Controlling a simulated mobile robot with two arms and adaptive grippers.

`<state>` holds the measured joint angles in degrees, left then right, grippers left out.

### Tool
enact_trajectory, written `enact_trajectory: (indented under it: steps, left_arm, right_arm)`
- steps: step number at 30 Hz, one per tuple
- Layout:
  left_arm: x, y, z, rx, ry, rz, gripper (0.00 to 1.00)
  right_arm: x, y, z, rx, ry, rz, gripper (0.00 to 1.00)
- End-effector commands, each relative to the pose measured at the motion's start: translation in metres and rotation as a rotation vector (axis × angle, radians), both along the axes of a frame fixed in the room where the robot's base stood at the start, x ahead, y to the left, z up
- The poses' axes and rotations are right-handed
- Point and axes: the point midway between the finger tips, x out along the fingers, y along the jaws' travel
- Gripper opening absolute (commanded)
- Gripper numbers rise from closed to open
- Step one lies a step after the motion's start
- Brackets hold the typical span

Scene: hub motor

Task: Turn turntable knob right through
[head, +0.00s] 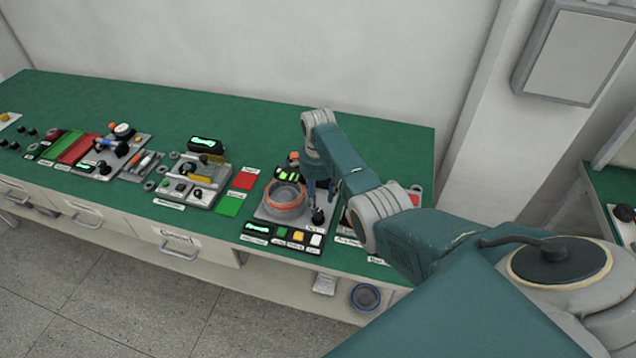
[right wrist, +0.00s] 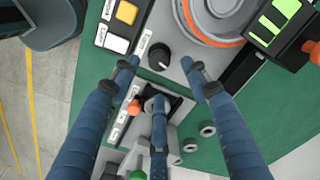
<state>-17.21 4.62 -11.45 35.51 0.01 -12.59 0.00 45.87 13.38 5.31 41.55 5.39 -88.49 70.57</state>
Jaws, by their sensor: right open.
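The turntable (head: 285,194) is a round bowl-like disc with an orange ring on a grey base on the green bench. Its edge also shows at the top of the right wrist view (right wrist: 215,22). A black knob (head: 318,217) sits at the base's front right corner. In the right wrist view the knob (right wrist: 159,57) has a pale mark and lies between the fingertips. My right gripper (head: 322,190) is open above the knob, with its fingers (right wrist: 160,70) spread around it. I cannot tell whether any finger touches it. My left gripper is not in view.
A green lit display (right wrist: 280,15) stands beside the turntable. Yellow and white buttons (head: 299,236) lie in front. Another device with an orange knob (right wrist: 134,106) is close by the fingers. Red and green mats (head: 230,205) and more stations lie to the left.

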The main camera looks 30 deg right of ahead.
Motion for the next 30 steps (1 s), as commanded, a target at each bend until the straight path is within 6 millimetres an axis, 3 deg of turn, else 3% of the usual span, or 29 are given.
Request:
enact_trajectory:
  steps: [3,10,30]
  left_arm:
    - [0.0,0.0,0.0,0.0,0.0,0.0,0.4]
    - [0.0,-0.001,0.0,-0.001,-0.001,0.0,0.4]
    - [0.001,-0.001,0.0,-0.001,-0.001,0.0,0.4]
  right_arm:
    - [0.002,-0.001,0.028,-0.002,-0.006,0.0,0.46]
    - [0.001,-0.001,0.059,-0.001,-0.004,0.0,0.46]
    - [0.001,-0.001,0.066,-0.002,-0.002,0.0,0.46]
